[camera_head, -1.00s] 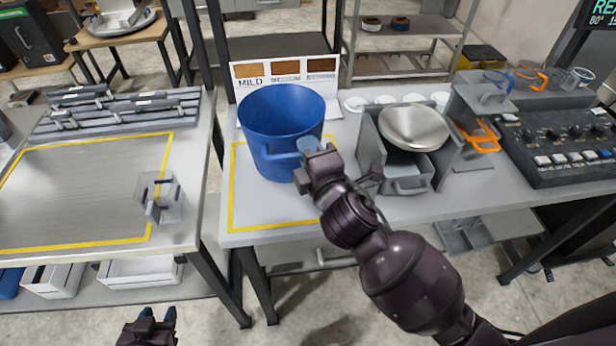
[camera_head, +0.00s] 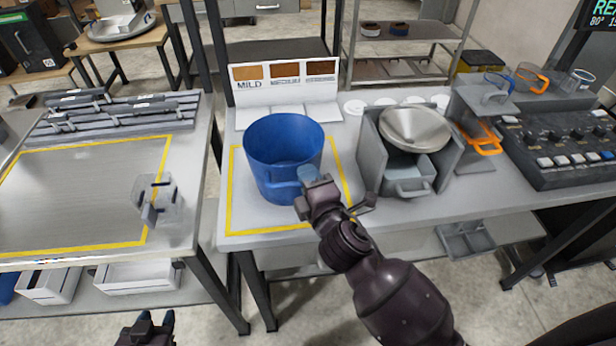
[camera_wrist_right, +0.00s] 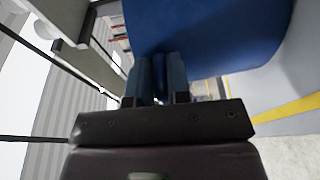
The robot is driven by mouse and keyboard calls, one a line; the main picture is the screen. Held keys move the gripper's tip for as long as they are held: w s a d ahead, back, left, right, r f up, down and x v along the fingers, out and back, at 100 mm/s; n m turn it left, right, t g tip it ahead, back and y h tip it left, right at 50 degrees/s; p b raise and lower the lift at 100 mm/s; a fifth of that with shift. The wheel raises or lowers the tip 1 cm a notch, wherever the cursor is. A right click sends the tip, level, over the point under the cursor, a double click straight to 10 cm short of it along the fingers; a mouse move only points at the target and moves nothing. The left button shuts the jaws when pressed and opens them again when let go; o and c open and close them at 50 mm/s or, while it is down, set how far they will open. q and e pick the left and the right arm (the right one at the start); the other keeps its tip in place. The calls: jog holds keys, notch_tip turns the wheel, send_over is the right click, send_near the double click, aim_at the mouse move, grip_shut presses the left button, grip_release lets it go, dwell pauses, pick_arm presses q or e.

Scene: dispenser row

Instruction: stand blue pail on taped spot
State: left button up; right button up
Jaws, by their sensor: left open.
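The blue pail (camera_head: 272,158) is upright over the yellow taped spot (camera_head: 233,200) on the middle table, inside its outline. Its base looks at or very near the tabletop; I cannot tell if it touches. My right gripper (camera_head: 308,178) is at the pail's front, shut on its handle. The right wrist view shows the fingers (camera_wrist_right: 158,78) with a dark blue strip between them and the pail wall (camera_wrist_right: 215,35) just beyond. My left gripper (camera_head: 148,319) is open and empty at the bottom left, below table level and apart from the pail.
A sample board (camera_head: 285,82) stands behind the pail. A grey dispenser with a metal bowl (camera_head: 415,128) is close on the right, with a control panel (camera_head: 560,145) further right. The left table has another taped area (camera_head: 75,200) and a clear holder (camera_head: 157,198).

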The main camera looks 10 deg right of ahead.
jog(key=o, duration=0.4)
jog(key=b+v, duration=0.1)
jog(key=v, duration=1.1)
jog(key=shift+d, duration=0.1)
jog(key=s+d+f+m+g+h, duration=0.1)
jog(key=s+d+f+m+g, duration=0.1)
jog(key=d+f+m, duration=0.4)
jog(key=s+d+f+m+g+h, duration=0.1)
jog(key=s+d+f+m+h, duration=0.1)
jog(key=d+f+m, duration=0.4)
jog(key=s+d+f+m+g+h, duration=0.1)
jog(key=s+d+f+m+g, duration=0.1)
jog(key=d+f+m, duration=0.4)
jog(key=shift+s+d+f+m+g+h, duration=0.15)
jog(key=shift+s+f+m, duration=0.1)
jog(key=shift+f+m, duration=0.25)
jog(key=shift+s+a+f+m+g+h, duration=0.15)
jog(key=shift+s+f+m, duration=0.15)
jog(key=shift+f+m, duration=0.15)
jog(key=shift+d, duration=0.1)
